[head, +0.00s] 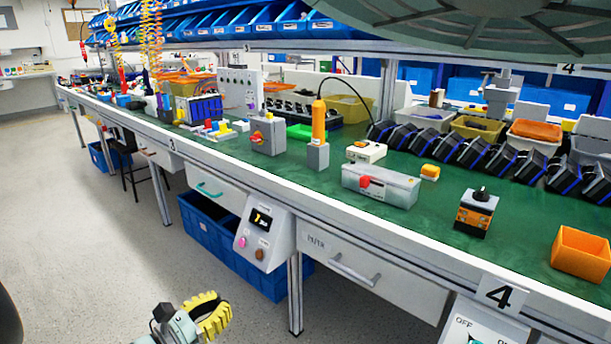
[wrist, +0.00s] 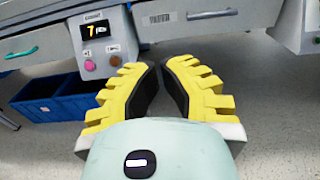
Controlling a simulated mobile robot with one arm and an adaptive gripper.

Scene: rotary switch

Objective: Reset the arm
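My gripper (head: 222,308) is low at the bottom of the head view, over the floor in front of the bench and away from the switches. In the wrist view, my gripper (wrist: 160,66) has yellow ribbed fingers with black pads. The fingertips come together at the far end, with nothing held between them. A rotary switch (head: 477,212) with a black knob and an orange and black body stands upright on the green bench top. A grey box (head: 268,136) with a red and yellow knob stands farther left.
The workbench (head: 225,156) runs across the view, with a control panel (head: 263,232) and a drawer (head: 350,268) at its front edge. Blue crates (head: 215,236) stand beneath. A red-button box (head: 380,186) and an orange bin (head: 581,253) are on top.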

